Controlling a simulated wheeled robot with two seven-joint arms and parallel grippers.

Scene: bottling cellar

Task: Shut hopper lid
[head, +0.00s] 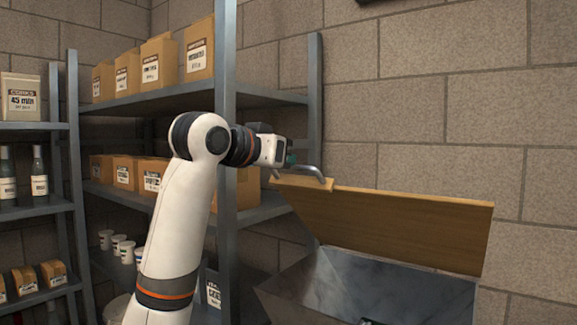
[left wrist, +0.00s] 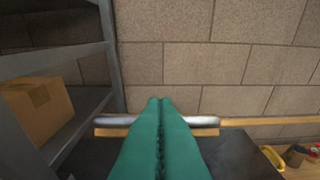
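The wooden hopper lid (head: 405,222) stands raised, tilted up above the grey metal hopper (head: 375,285), whose mouth is open. A curved metal handle (head: 312,171) is fixed at the lid's upper left edge. My left gripper (head: 290,159) is at the handle. In the left wrist view its green fingers (left wrist: 160,100) are pressed together, with nothing seen between them. They cover the middle of the handle bar (left wrist: 203,121), which runs crosswise behind them. I cannot tell whether they touch it. My right gripper is in neither view.
A metal shelf rack (head: 226,110) with cardboard boxes (head: 199,48) stands close behind my left arm. Another rack (head: 30,126) holds bottles at the far left. A block wall (head: 440,110) is behind the lid. Small yellow and dark items (left wrist: 295,156) lie at the wrist view's lower right.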

